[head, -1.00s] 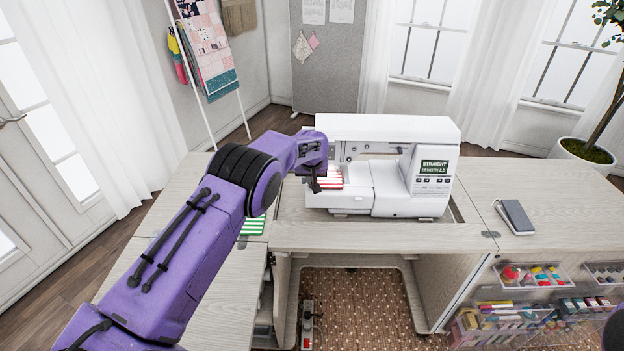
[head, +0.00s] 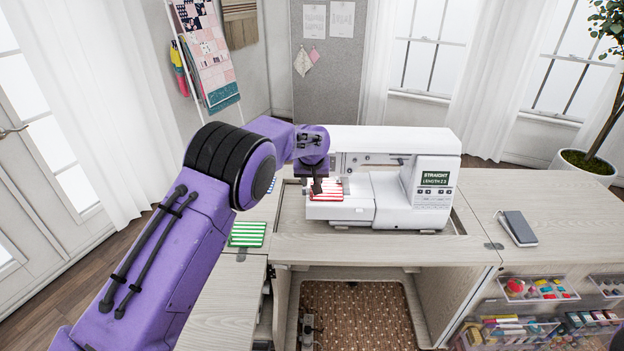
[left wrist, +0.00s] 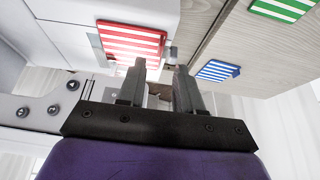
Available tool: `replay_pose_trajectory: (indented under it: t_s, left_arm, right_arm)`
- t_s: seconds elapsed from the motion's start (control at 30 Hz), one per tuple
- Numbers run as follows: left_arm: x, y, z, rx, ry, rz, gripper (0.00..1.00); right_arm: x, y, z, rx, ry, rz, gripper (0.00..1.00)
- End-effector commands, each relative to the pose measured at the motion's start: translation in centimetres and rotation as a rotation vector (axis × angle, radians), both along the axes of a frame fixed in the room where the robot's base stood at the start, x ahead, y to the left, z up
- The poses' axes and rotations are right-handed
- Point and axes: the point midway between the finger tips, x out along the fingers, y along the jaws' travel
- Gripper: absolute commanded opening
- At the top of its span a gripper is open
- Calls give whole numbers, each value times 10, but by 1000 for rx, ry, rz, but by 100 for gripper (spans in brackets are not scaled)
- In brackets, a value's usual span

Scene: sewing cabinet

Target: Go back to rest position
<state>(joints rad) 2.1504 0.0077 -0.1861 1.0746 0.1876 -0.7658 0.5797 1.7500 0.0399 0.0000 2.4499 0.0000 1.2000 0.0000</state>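The white sewing machine (head: 390,205) stands on the cabinet. A red-and-white striped fabric piece (head: 326,199) lies on its bed at the left; it also shows in the left wrist view (left wrist: 130,42), just beyond the fingertips. My left gripper (head: 316,190) points down over that piece, at the machine's left end. In the left wrist view its two fingers (left wrist: 160,72) are apart with nothing between them. Whether a fingertip touches the fabric is unclear. My right gripper is in neither current view.
A green striped piece (head: 247,233) lies on the cabinet's left part. A blue striped piece (head: 271,185) is partly hidden behind my left arm. A phone-like dark object (head: 518,228) lies on the right tabletop. Clear trays of supplies (head: 540,288) hang at the front right.

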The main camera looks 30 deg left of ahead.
Motion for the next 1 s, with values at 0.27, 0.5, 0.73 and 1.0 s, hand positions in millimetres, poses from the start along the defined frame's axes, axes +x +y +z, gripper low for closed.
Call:
replay_pose_trajectory:
  t_s: [0.27, 0.5, 0.73, 1.0]
  left_arm:
    - [-16, -8, 35, 0, 0, 0, 35]
    - [-16, -8, 36, 0, 1, 0, 35]
    - [-16, -8, 36, 0, 1, 0, 35]
    - [-16, -8, 69, 0, 0, 0, 35]
  right_arm:
    - [0, 0, -8, 0, 0, 0, 43]
    - [0, 0, -8, 0, 0, 0, 43]
    - [0, 0, -8, 0, 0, 0, 43]
    - [0, 0, 25, 0, 0, 0, 43]
